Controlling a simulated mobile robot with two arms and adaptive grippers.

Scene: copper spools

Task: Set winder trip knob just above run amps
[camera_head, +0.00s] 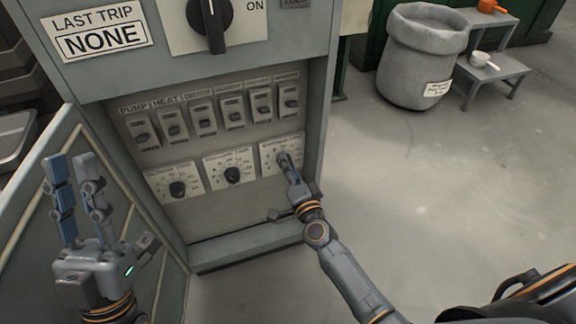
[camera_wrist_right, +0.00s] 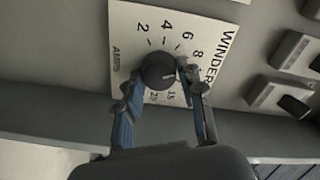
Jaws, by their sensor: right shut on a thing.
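The winder trip knob (camera_wrist_right: 158,72) is a round dark knob on a white dial plate (camera_wrist_right: 125,40) marked WINDER and AMPS, with a scale of numbers including 2, 4, 6, 8 and 15. In the head view this dial plate (camera_head: 268,148) is the rightmost of three in the cabinet's lower row. My right gripper (camera_head: 290,162) is at this dial, and its fingers partly cover the knob. In the right wrist view my right gripper (camera_wrist_right: 160,85) is shut on the knob. My left gripper (camera_head: 72,170) is open and empty, in front of the cabinet door.
The grey cabinet (camera_head: 200,85) has a row of breakers (camera_head: 205,118), two more dial knobs (camera_head: 177,188), a large rotary switch (camera_head: 210,22) and a "LAST TRIP NONE" label (camera_head: 100,38). Its open door (camera_head: 45,215) stands left. A bin (camera_head: 410,70) and step stand (camera_head: 497,70) are at back right; floor between is clear.

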